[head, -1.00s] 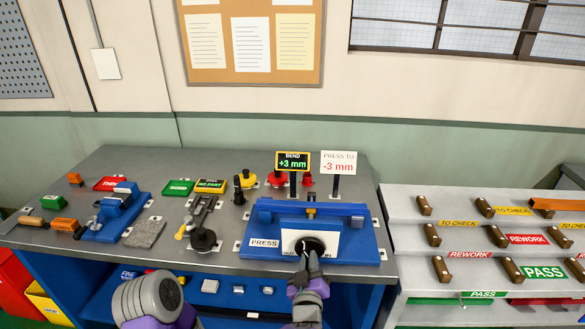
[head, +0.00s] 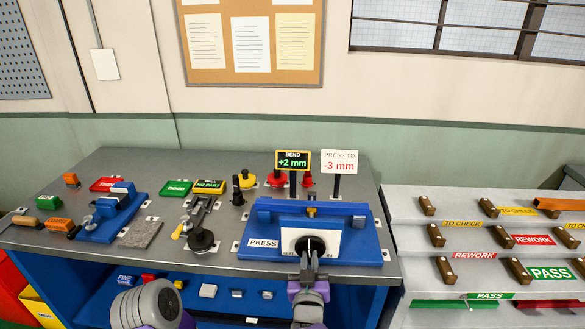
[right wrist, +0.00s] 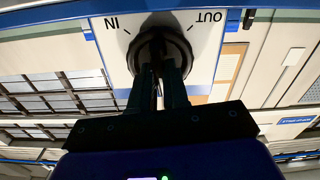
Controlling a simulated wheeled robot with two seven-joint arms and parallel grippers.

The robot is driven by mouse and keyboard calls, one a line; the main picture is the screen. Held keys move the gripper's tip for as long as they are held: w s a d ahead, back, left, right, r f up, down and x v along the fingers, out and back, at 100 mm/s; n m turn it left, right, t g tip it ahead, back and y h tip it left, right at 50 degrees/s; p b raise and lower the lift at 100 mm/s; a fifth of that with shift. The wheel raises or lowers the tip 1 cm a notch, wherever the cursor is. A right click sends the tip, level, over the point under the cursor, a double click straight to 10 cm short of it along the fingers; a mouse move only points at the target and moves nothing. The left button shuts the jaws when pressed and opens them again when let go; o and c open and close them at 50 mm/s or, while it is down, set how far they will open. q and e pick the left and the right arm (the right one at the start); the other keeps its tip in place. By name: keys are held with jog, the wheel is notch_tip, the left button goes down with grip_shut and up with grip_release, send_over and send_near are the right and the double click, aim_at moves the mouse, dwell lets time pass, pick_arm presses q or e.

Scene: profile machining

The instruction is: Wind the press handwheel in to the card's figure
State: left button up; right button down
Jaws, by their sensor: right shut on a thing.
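The blue press (head: 265,215) stands at the right end of the bench. Its dark handwheel (head: 310,246) is on a white front plate, marked IN and OUT in the right wrist view. My right gripper (head: 309,256) is shut on the handwheel; in the right wrist view its fingers reach the dark wheel (right wrist: 160,48). The bend display (head: 293,161) reads +2 mm in green. The white card (head: 340,162) reads PRESS TO -3 mm in red. A grey rounded link of my other arm shows at the lower left; the left gripper is not in view.
Left of the press stand a dark clamp fixture (head: 201,238), a NO PART sign (head: 209,186) and a blue vise (head: 118,215). Red buttons (head: 277,180) sit behind the press. A sloped rack (head: 460,285) with REWORK and PASS labels stands at the right.

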dwell(0.4)
jog(key=m+b, duration=0.3)
jog(key=shift+f, duration=0.15)
jog(key=c, duration=1.6)
grip_release()
jog(key=o, duration=0.6)
jog(key=s, duration=0.7)
